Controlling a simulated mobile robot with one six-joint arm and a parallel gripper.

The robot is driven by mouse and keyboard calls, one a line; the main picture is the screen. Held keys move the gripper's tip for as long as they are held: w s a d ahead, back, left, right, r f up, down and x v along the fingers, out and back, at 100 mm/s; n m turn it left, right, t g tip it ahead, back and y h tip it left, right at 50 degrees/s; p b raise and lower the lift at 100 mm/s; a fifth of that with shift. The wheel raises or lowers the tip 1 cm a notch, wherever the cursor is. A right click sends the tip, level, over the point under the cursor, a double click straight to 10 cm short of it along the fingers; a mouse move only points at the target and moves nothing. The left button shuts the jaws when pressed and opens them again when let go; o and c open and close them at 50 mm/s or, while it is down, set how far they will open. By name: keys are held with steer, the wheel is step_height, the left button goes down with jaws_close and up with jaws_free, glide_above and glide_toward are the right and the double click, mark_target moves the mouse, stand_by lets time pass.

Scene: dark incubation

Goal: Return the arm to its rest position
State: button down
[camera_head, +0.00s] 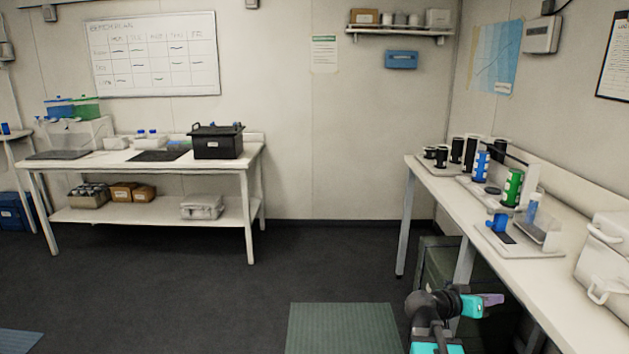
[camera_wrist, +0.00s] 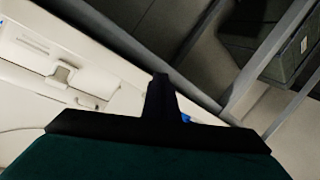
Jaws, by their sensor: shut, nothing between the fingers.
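My arm shows at the bottom right of the head view, with dark and turquoise links. My gripper (camera_head: 492,300) points to the right there, beside the front of the right bench (camera_head: 560,278). It is shut and holds nothing. In the wrist view my gripper (camera_wrist: 162,95) is a dark shape with its fingers together at the middle, and no object is between them. The wrist view shows the bench edge and a white case (camera_wrist: 62,75) tilted behind the gripper.
On the right bench stand black canisters (camera_head: 457,150), a blue canister (camera_head: 480,164), a green canister (camera_head: 513,187) and a white case (camera_head: 606,250). A dark green crate (camera_head: 440,270) sits under it. A left table (camera_head: 150,215) bears a black box (camera_head: 216,142).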

steer(key=s+a+f+n+g+y+p, duration=0.1)
steer(key=s+a+f+y, duration=0.3)
steer(key=f, duration=0.6)
steer(key=s+a+f+n+g+p, duration=0.1)
steer(key=s+a+f+n, duration=0.3)
steer(key=f, duration=0.7)
steer(key=s+a+f+m+g+y+p, duration=0.1)
steer(key=s+a+f+y, duration=0.1)
steer(key=a+f, duration=0.6)
steer(key=s+a+f+n+g+y, duration=0.2)
steer(key=s+a+f+g+y, duration=0.1)
steer(key=s+a+f, duration=0.6)
steer(key=s+a+f+n+g+y+p, duration=0.1)
steer(key=s+a+f+n+g+y, duration=0.2)
steer(key=s+a+f, duration=0.6)
steer(key=s+y, duration=0.2)
steer(key=s, duration=0.3)
steer(key=shift+f+y, duration=0.35)
steer(key=shift+y, duration=0.05)
steer(key=shift+d, duration=0.1)
